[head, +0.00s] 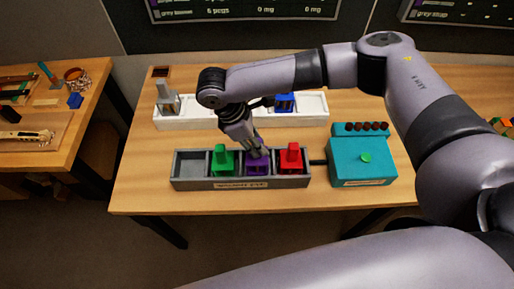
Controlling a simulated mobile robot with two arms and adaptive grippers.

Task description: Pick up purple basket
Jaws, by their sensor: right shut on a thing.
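The purple basket (257,166) sits in the grey tray (190,184), between the green basket (222,161) and the red basket (290,157). My right gripper (257,146) reaches down from above and is shut on the purple basket's upper part. The fingers partly hide the top of the basket. The basket's base still appears to be inside its compartment. My left gripper is not in view.
A white tray (312,121) behind holds a grey basket (167,98) and a blue basket (285,102). A teal box (362,172) with a green button stands right of the grey tray. The tray's left compartment is empty.

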